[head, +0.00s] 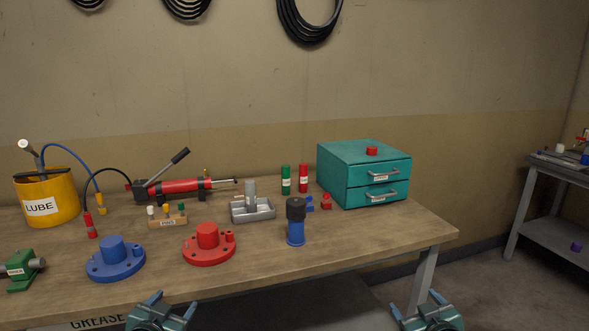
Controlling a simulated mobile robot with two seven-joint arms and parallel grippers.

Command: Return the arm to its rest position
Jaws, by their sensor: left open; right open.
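My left gripper (164,303) shows at the bottom edge of the head view, in front of the workbench's near edge. Its fingers are apart and nothing is between them. My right gripper (418,303) is at the bottom right, past the bench's right leg, over the floor. It is open and empty too. Both are clear of the objects on the bench. Most of both arms is out of view.
The wooden workbench (340,246) holds a yellow lube bucket (62,213), a red hydraulic pump (178,187), blue (116,264) and red (208,256) flanged parts, a metal tray (266,208), a blue-black cylinder (296,230) and a teal drawer box (342,157). The bench's front right is bare.

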